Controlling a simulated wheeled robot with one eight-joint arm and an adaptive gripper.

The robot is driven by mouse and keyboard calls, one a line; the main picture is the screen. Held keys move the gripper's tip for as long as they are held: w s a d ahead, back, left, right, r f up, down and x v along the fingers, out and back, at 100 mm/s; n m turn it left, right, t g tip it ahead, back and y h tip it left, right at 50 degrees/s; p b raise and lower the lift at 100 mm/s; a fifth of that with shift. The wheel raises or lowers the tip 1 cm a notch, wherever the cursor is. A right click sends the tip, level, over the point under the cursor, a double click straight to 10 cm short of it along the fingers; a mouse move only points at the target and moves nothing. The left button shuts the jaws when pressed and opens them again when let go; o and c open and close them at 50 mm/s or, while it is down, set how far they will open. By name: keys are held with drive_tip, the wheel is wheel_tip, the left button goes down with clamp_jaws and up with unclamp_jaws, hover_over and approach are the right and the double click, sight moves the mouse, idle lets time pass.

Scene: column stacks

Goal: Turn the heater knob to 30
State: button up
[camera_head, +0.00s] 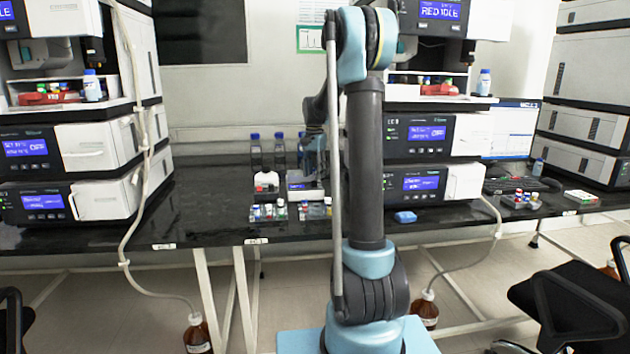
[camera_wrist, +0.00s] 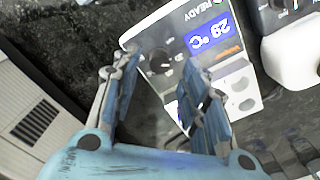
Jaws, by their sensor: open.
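The heater (camera_wrist: 225,80) is a white box with a blue display (camera_wrist: 210,37) that appears upside down and seems to read 29 °C, with "READY" beside it. Its dark round knob (camera_wrist: 159,62) shows between the fingertips of my open gripper (camera_wrist: 158,72) in the wrist view. I cannot tell whether the fingers touch the knob. In the head view the heater (camera_head: 296,185) stands on the black bench, partly hidden by my arm, and my gripper (camera_head: 314,150) is above it, pointing down.
A white device (camera_wrist: 295,55) with a dark knob stands beside the heater. Vial racks (camera_head: 268,212) sit in front of it and blue-capped bottles (camera_head: 255,150) behind. Instrument stacks (camera_head: 80,165) stand left and right (camera_head: 432,160). A blue item (camera_head: 405,217) lies near the bench edge.

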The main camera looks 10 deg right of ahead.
sight(314, 181)
wheel_tip(314, 181, up, 9)
drive_tip(key=shift+f, duration=0.15)
idle(0.4)
drive_tip(key=s+d+f+n+t, duration=0.1)
drive_tip(key=s+f+n, duration=0.1)
drive_tip(key=s, duration=1.1)
drive_tip(key=s+d+f+n, duration=0.1)
drive_tip(key=s+f+n, duration=0.15)
drive_tip(key=s, duration=1.05)
drive_tip(key=s+f+n+t, duration=0.1)
drive_tip(key=s+f+n, duration=0.3)
drive_tip(key=s+f, duration=1.1)
drive_tip(key=s, duration=0.3)
drive_tip(key=shift+d+n, duration=0.35)
drive_tip(key=shift+f, duration=0.1)
